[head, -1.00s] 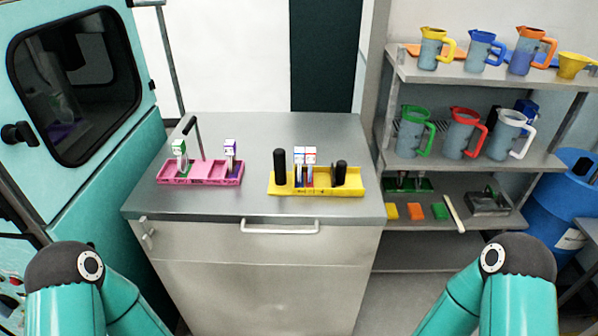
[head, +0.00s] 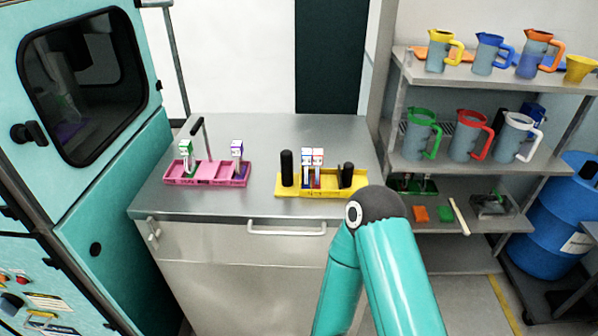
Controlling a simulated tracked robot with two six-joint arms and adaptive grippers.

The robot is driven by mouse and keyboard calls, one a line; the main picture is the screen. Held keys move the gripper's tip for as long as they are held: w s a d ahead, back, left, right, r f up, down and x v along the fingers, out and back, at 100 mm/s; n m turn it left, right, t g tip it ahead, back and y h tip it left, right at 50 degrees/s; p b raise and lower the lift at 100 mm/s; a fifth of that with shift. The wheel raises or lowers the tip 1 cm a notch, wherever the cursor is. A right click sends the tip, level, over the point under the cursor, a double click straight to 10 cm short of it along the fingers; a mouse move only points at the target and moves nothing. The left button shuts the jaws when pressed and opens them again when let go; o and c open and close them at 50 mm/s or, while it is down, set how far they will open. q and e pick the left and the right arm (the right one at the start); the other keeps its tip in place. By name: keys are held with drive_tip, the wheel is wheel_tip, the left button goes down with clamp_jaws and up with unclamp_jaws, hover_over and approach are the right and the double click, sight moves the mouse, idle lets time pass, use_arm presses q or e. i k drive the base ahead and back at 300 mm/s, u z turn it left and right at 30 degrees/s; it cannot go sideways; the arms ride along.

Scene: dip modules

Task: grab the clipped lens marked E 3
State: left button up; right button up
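Several small clipped pieces with white tops stand in two trays on the steel cabinet top. The pink tray (head: 210,180) holds a green-and-white one (head: 186,148) at its left and a purple-and-white one (head: 237,149) at its right. The yellow tray (head: 300,192) holds two side by side, a blue-and-white one (head: 307,155) and a red-and-white one (head: 318,156), between black upright posts. The markings are too small to read, so I cannot tell which is E 3.
The steel cabinet (head: 280,128) has free top behind the trays. A shelf rack (head: 480,90) with coloured jugs stands at the right, with a blue barrel (head: 565,220) beyond it. A teal machine (head: 130,120) with a window borders the left.

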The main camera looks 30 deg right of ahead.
sight(316, 153)
drive_tip(key=z, duration=0.05)
drive_tip(key=k, duration=1.1)
drive_tip(key=z, duration=0.4)
drive_tip(key=i, duration=0.85)
drive_tip(key=z, duration=0.1)
